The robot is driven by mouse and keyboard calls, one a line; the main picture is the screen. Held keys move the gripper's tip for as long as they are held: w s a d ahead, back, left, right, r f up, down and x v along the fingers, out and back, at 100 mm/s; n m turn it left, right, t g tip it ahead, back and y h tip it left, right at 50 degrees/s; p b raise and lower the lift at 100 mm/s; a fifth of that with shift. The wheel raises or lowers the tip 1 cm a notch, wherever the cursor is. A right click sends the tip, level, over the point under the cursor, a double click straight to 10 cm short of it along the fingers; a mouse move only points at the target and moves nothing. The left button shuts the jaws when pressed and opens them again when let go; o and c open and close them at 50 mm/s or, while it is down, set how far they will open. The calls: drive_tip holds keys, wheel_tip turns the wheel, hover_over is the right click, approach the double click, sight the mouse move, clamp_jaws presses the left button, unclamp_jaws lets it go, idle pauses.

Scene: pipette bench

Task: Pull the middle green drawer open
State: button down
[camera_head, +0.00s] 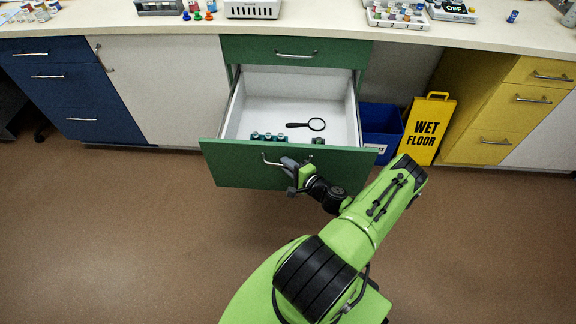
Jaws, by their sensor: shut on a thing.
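The green drawer (228,165) below the top green drawer (327,48) is pulled well out from its cabinet. Its white inside (285,95) shows a black magnifying glass (316,124) and several small dark vials (268,137) near the front. My gripper (290,163) is at the drawer's front and is shut on its metal handle (268,160). Part of the handle is hidden by the gripper. The top green drawer is shut.
A blue bin (381,121) and a yellow wet floor sign (430,128) stand right of the open drawer. Blue drawers (72,85) are at left and yellow drawers (515,100) at right, all shut. The brown floor (130,230) in front is clear. Lab items stand on the bench top (330,24).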

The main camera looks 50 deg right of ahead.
drive_tip(key=shift+s+a, duration=0.15)
drive_tip(key=c, duration=1.2)
unclamp_jaws()
drive_tip(key=shift+s, duration=0.1)
drive_tip(key=p+v, duration=0.3)
drive_tip(key=v, duration=1.2)
drive_tip(key=shift+s+a+r, duration=0.15)
drive_tip(key=shift+s+r, duration=0.05)
drive_tip(key=shift+s, duration=0.05)
